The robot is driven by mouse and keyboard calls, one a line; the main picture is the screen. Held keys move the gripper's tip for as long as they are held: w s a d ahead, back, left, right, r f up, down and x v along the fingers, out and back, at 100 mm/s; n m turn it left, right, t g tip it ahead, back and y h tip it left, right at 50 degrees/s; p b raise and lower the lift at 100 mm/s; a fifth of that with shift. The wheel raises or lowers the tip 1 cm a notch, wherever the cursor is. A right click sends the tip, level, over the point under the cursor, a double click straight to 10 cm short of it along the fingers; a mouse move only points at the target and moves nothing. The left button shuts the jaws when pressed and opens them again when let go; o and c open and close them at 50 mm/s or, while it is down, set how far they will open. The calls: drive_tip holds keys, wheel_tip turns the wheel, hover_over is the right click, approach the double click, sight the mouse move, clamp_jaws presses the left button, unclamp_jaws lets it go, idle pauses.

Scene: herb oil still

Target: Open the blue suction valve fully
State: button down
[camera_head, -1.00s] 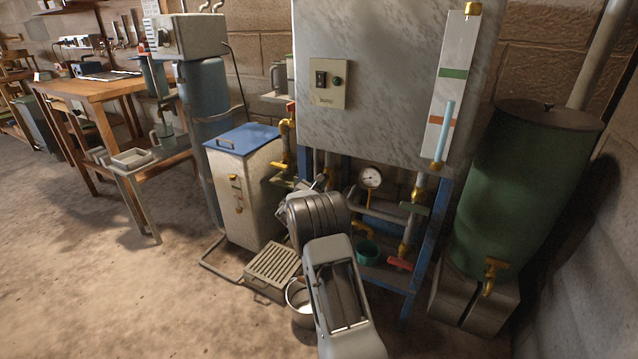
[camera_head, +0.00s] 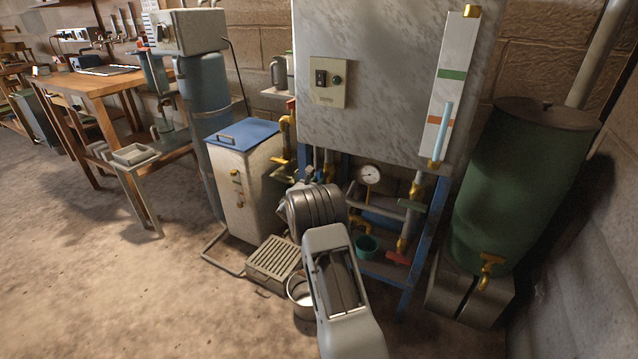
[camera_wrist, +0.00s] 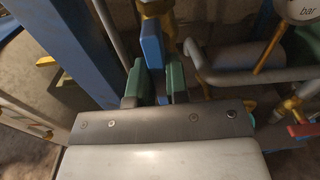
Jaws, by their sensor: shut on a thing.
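The blue valve handle (camera_wrist: 152,46) stands upright in the wrist view, joined to a brass valve body (camera_wrist: 157,8) at the top edge. My gripper (camera_wrist: 154,82) has its two green pads on either side of the handle's lower end and is shut on it. The far part of the valve is cut off by the picture's top edge. In the head view my arm covers the area at the frame's lower left, and I cannot make out the blue handle there.
A blue frame post (camera_wrist: 65,45) stands close left of my gripper. Grey pipes (camera_wrist: 245,72) and a gauge (camera_wrist: 300,10) are to the right. Open floor lies left.

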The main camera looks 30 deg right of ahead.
drive_tip(key=c, duration=1.1)
unclamp_jaws()
drive_tip(key=shift+a, duration=0.1)
drive_tip(key=p+v, duration=0.3)
drive_tip(key=v, duration=1)
drive_tip(key=shift+s+a, duration=0.2)
drive_tip(key=shift+a, duration=0.05)
